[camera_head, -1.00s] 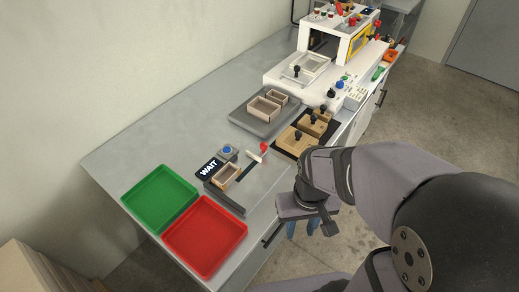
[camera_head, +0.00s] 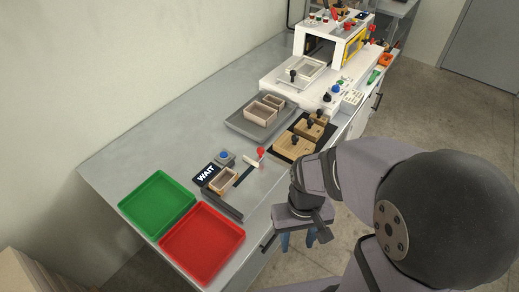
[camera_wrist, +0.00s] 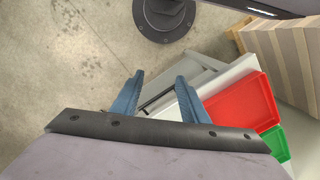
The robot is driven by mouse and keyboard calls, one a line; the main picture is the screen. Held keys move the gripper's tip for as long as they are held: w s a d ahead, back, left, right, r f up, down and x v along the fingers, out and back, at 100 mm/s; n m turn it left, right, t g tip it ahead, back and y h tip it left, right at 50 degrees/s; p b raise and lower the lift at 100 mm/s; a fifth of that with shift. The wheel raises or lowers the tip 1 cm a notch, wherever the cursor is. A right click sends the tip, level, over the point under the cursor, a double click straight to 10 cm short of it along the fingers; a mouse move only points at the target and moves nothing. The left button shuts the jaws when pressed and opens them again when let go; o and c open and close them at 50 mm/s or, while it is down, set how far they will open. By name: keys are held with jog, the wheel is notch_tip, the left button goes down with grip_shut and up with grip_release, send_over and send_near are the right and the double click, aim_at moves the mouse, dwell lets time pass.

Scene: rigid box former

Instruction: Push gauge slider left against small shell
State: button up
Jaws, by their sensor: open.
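The gauge slider (camera_head: 254,164) is a pale bar with a red knob (camera_head: 260,151) on a dark track. The small shell (camera_head: 222,181) is an open tan box in the gauge, to the left of the slider, with a gap between them. A dark rail (camera_head: 223,205) runs along its front side. My gripper (camera_head: 298,243) is in front of the table's front edge, well apart from the slider. In the wrist view its two blue fingers (camera_wrist: 155,98) are spread with nothing between them. The wrist view does not show the slider or the shell.
A "WAIT" sign (camera_head: 208,172) and a blue button (camera_head: 224,157) stand beside the gauge. A green tray (camera_head: 157,203) and a red tray (camera_head: 203,243) lie at left. Wooden blocks with knobs (camera_head: 294,147) and a grey tray with shells (camera_head: 242,125) lie behind. The table's left back is clear.

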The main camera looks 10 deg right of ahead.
aim_at(261, 148)
jog(key=shift+n, duration=0.4)
jog(key=w+f, duration=0.2)
jog(key=w, duration=0.3)
jog(key=w+a+f, duration=0.1)
jog(key=w+f, duration=0.1)
jog(key=w, duration=0.3)
jog(key=w+a+f, duration=0.1)
jog(key=w+f, duration=0.1)
jog(key=w, duration=0.4)
jog(key=shift+f, duration=0.3)
jog(key=w, duration=0.3)
jog(key=w+r+t, duration=0.1)
jog(key=w, duration=0.2)
jog(key=w+t, duration=0.1)
jog(key=w, duration=0.2)
jog(key=shift+a+r, duration=0.3)
jog(key=w+r+m+t, duration=0.1)
jog(key=w+r+t, duration=0.2)
jog(key=w+r, duration=0.3)
jog(key=w, duration=0.4)
jog(key=shift+a, duration=0.25)
jog(key=shift+p+x, duration=1.15)
jog(key=shift+x, duration=2.35)
jog(key=shift+w, duration=0.1)
